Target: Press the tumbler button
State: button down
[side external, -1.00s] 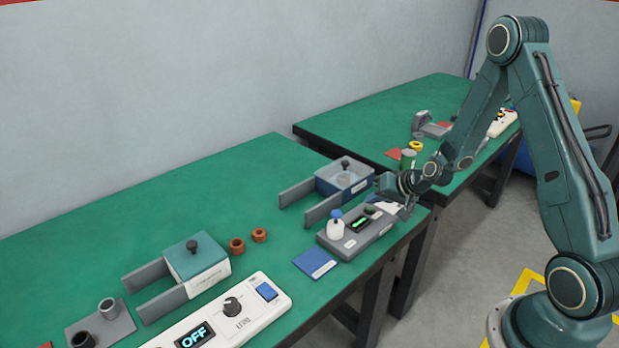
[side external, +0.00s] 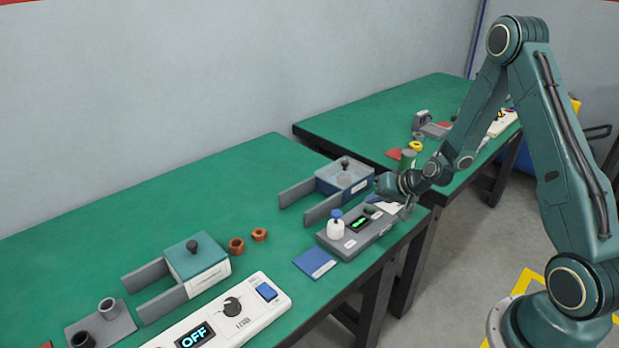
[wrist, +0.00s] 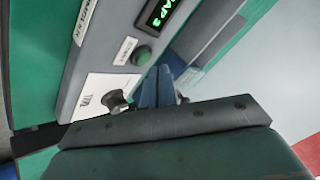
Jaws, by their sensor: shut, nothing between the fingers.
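The tumbler appears to be the grey box (side external: 352,243) with a lit green display (side external: 362,223), near the front edge of the closer green table. A white bottle with a blue cap (side external: 336,227) stands at its left end. A round green button (wrist: 142,55) sits beside the display (wrist: 160,12) in the wrist view. A black knob (wrist: 115,101) on a white plate is on the button's other side. My gripper (wrist: 158,86) is shut and empty, with its fingertips close to the button. I cannot tell whether they touch it. In the side view my gripper (side external: 405,209) is over the box's right end.
Behind the box is a blue-grey unit (side external: 343,180) with two grey rails. A blue pad (side external: 315,263) lies to the left. A white controller reading OFF (side external: 237,310) and a teal-topped block (side external: 197,260) are further left. A second green table (side external: 380,110) holds several items.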

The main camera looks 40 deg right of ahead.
jog(key=shift+f, duration=0.8)
dwell(1.1)
jog(key=shift+r, duration=0.8)
jog(key=shift+r, duration=0.1)
dwell(0.4)
jog(key=shift+r, duration=2.4)
